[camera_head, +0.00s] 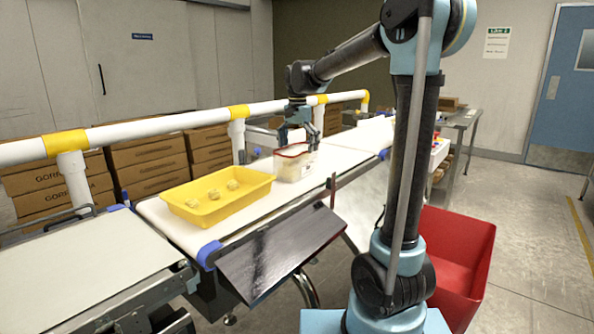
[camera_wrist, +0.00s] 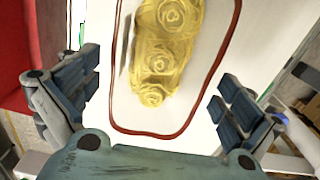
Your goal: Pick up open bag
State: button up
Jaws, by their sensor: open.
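The open bag (camera_head: 292,166) stands on the white belt, clear-sided with a red rim around its open top. In the wrist view I look down into the open bag (camera_wrist: 119,112); several yellow nest-shaped pieces (camera_wrist: 165,55) show inside the red rim. My gripper (camera_head: 295,136) is directly above the bag, pointing down. In the wrist view my gripper (camera_wrist: 155,90) is open, one finger to the left of the bag and one to the right, with visible gaps. How far down the fingers reach beside the bag is hard to tell.
A yellow tray (camera_head: 218,212) with three pale nests sits on the belt (camera_head: 330,158), left of the bag. A white and yellow rail (camera_head: 190,120) runs behind. A dark sloping panel (camera_head: 275,252) is in front. A red bin (camera_head: 462,250) stands at right.

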jog(key=shift+s+a+f, duration=0.1)
jog(key=shift+a+f, duration=0.05)
jog(key=shift+f, duration=2.75)
jog(key=c, duration=1.2)
